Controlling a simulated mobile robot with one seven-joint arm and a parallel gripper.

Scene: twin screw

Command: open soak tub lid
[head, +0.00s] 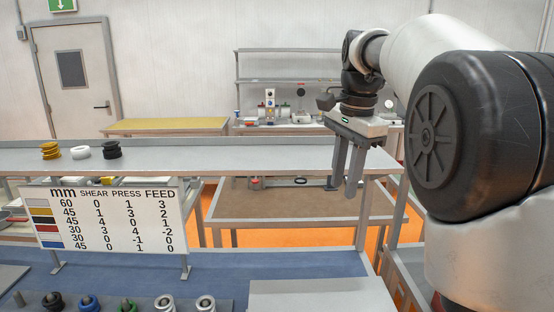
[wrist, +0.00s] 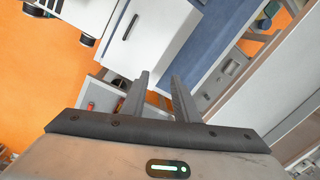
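My gripper (head: 346,185) hangs fingers-down in the head view, above the right end of the long grey shelf. Its two fingers stand apart with nothing between them; they also show apart in the wrist view (wrist: 160,90). A white box-like thing with a flat top and a dark bar handle (wrist: 136,34) lies beyond the fingertips in the wrist view. It may be the soak tub with its lid, but I cannot tell for sure. My gripper is apart from it. A pale grey flat top (head: 320,300) shows at the bottom of the head view, cut off by the frame.
A long grey shelf (head: 230,155) crosses the view, with yellow, white and black ring stacks (head: 81,152) on its left. A number sign (head: 108,218) stands on the blue bench (head: 225,262). Several ring-topped pegs (head: 125,304) line the front left. The bench middle is clear.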

